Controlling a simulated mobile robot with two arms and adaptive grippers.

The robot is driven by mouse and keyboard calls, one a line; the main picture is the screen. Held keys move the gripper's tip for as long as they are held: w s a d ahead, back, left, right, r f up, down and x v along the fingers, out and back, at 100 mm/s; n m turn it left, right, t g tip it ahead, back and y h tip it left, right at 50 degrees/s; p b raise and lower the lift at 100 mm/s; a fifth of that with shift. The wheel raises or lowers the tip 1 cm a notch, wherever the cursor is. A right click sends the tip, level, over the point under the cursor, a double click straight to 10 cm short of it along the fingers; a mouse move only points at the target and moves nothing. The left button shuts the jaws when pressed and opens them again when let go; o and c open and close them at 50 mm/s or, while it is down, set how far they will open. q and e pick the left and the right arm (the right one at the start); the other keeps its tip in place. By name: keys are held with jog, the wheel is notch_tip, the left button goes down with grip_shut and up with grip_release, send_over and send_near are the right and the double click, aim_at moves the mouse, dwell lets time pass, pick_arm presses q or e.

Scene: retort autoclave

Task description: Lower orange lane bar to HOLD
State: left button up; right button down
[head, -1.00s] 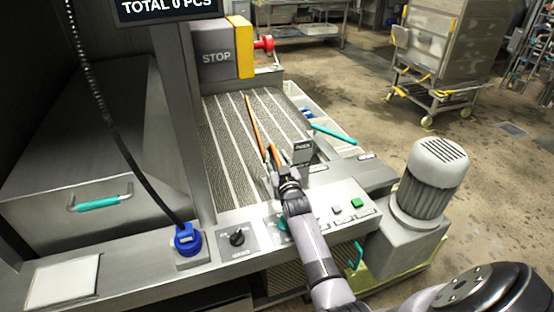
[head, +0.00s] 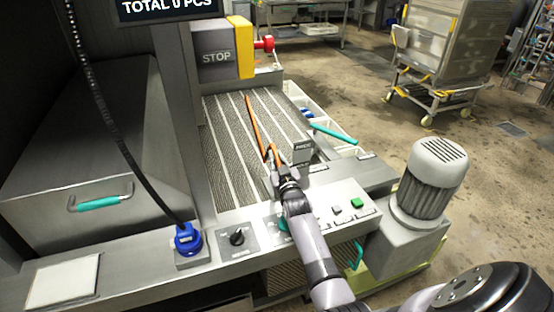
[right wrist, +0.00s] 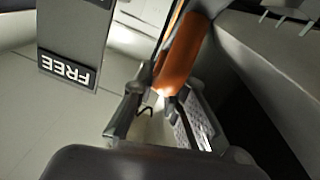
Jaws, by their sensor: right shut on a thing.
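The orange lane bar (head: 254,124) lies lengthwise over the ribbed conveyor belt in the head view, its near end at my right gripper. My right gripper (head: 274,165) is shut on that near end. In the right wrist view the orange end (right wrist: 181,55) sits between the fingers of the right gripper (right wrist: 165,110). A grey plate marked FREE (right wrist: 68,66) stands beside it in the wrist view; it also shows in the head view (head: 302,151). No HOLD label can be read. My left gripper is not in view.
A control panel with a black knob (head: 237,237) and a green button (head: 356,203) lies in front of the belt. A teal bar (head: 334,134) sticks out at the belt's right. A grey motor (head: 428,178) stands at right. A STOP box (head: 216,57) is at the back.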

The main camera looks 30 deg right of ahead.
dwell(0.4)
jog(key=shift+w+d+g+p, duration=0.1)
jog(key=shift+w+g+p, duration=0.45)
jog(key=shift+p, duration=0.55)
jog(key=shift+w+d+f+g+y+p, duration=0.2)
jog(key=shift+w+f+g+y+p, duration=0.45)
jog(key=shift+g+p, duration=0.4)
jog(key=shift+w+d+f+g+p, duration=0.1)
jog(key=shift+w+f+g+p, duration=0.35)
jog(key=shift+f+g, duration=0.2)
jog(key=shift+w+f+g+y, duration=0.25)
jog(key=shift+f+g, duration=0.4)
jog(key=shift+d+f+g, duration=0.1)
jog(key=shift+f+g, duration=0.2)
jog(key=shift+n, duration=0.3)
jog(key=c, duration=1.6)
grip_release()
jog(key=shift+w, duration=0.15)
jog(key=shift+c, duration=0.2)
jog(key=shift+o, duration=0.2)
